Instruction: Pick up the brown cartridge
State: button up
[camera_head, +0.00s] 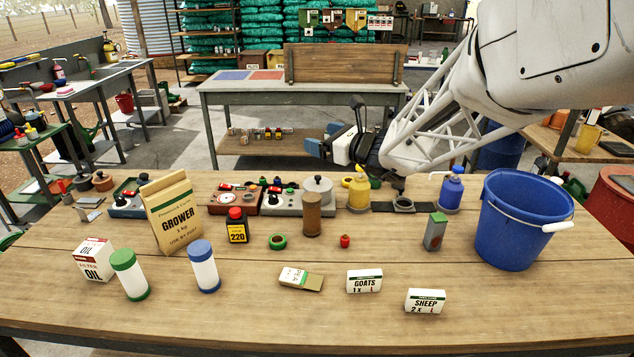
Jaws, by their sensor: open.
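The brown cartridge (312,214) is a plain brown cylinder standing upright near the middle of the wooden table (380,320). It is in front of a dial scale with a metal pot on it. My gripper (326,142), with blue-grey fingertips, hangs at the upper middle of the view, above and beyond the table's far edge. It is apart from the cartridge, open, and I see nothing between its fingers.
A blue bucket (522,220) stands right. Small boxes lie in front; the front edge is clear.

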aim_at(318, 215)
jog(key=f, duration=0.8)
jog(key=w+f+m, duration=0.1)
jog(key=f, duration=0.8)
jog(key=w+f+m+t, duration=0.1)
jog(key=f, duration=0.8)
jog(key=shift+w+d+f, duration=0.1)
jog(key=shift+w+d, duration=0.05)
jog(key=shift+d, duration=0.05)
jog(key=shift+x, duration=2.55)
jog(key=c, duration=1.1)
jog(key=shift+c, duration=0.2)
